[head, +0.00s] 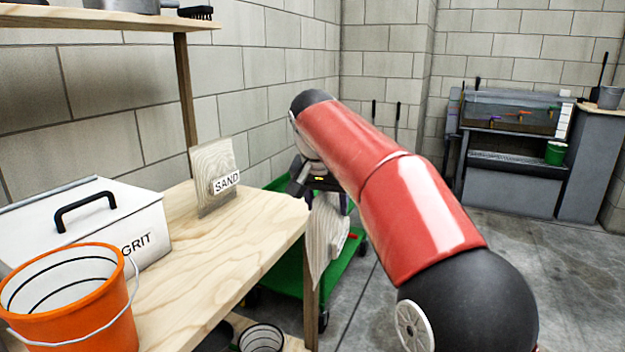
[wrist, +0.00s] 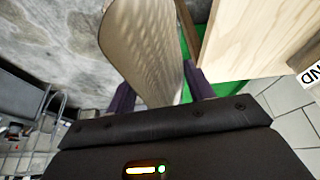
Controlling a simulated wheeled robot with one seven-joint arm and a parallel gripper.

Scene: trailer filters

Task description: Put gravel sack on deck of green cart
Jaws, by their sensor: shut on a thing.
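My gripper (head: 322,186) is shut on a pale, grained sack (head: 320,245), just past the far right end of the wooden table. The sack hangs upright; its label is turned aside and unreadable. In the wrist view the sack (wrist: 145,45) sits between the two dark fingers. The green cart (head: 345,272) stands on the floor behind the table end, and its deck is partly hidden by the table, the sack and my arm. In the head view the sack overlaps the deck; I cannot tell if it touches it. Green also shows beside the sack in the wrist view (wrist: 196,28).
The wooden table (head: 215,260) holds a sack labelled SAND (head: 213,178), a white GRIT box (head: 90,222) and an orange bucket (head: 75,315). Its corner and leg are close to the held sack. A grey bench (head: 515,180) stands at the back right. Floor between is clear.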

